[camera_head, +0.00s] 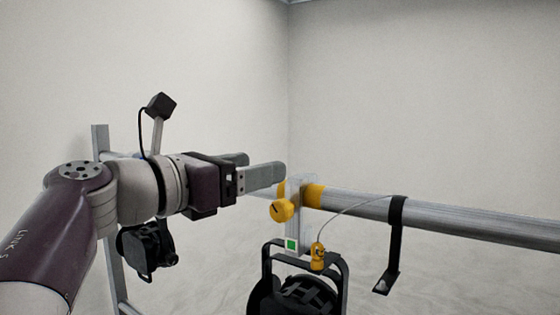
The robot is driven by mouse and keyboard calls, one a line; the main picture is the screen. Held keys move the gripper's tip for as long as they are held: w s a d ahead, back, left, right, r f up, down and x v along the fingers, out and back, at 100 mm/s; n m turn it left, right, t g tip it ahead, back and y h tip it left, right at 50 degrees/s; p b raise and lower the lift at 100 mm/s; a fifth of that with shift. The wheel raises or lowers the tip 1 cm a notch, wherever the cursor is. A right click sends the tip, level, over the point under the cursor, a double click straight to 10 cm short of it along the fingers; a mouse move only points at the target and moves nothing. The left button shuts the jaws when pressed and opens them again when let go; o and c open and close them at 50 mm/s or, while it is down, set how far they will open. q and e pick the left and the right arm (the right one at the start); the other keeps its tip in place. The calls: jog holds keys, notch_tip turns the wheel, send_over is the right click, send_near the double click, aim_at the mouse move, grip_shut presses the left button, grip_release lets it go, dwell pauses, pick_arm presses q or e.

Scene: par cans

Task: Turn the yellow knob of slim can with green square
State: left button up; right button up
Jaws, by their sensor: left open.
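The slim can (293,296) is black and hangs in a black yoke below the bar, cut off by the bottom edge. A small tag with a green square (291,244) shows above its yoke. The yellow knob (283,210) sits beside a pale upright clamp, just below the bar's end. My left gripper (264,168) points right, with its fingers apart and empty. Its fingertips are above the knob in the picture, and I see no contact with it. How far apart they are in depth is hard to tell. My right gripper is out of view.
A grey metal bar (455,218) with a yellow band (312,195) runs off to the right. A thin cable with a yellow fitting (318,256) and a black bracket (396,245) hang from it. Another black can (147,247) hangs below my left arm, beside a metal frame (109,245).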

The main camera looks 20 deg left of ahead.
pick_arm(q)
notch_tip(320, 180, down, 7)
jog(key=a+n+y, duration=0.1)
jog(key=a+n, duration=0.1)
jog(key=n, duration=1.4)
jog(key=n+t+y, duration=0.1)
jog(key=n+y, duration=0.1)
jog(key=n, duration=0.8)
send_near(277, 213)
jog(key=s, duration=0.2)
jog(key=w+d+n+p, duration=0.1)
jog(key=w, duration=0.3)
jog(key=w+d+n+p, duration=0.1)
jog(key=w+n, duration=0.1)
jog(key=w, duration=0.2)
jog(key=w+d+n+p, duration=0.1)
jog(key=w+d+p, duration=0.1)
jog(key=w, duration=0.2)
jog(key=shift+w+f, duration=0.15)
jog(key=shift+w, duration=0.2)
jog(key=shift+s, duration=0.15)
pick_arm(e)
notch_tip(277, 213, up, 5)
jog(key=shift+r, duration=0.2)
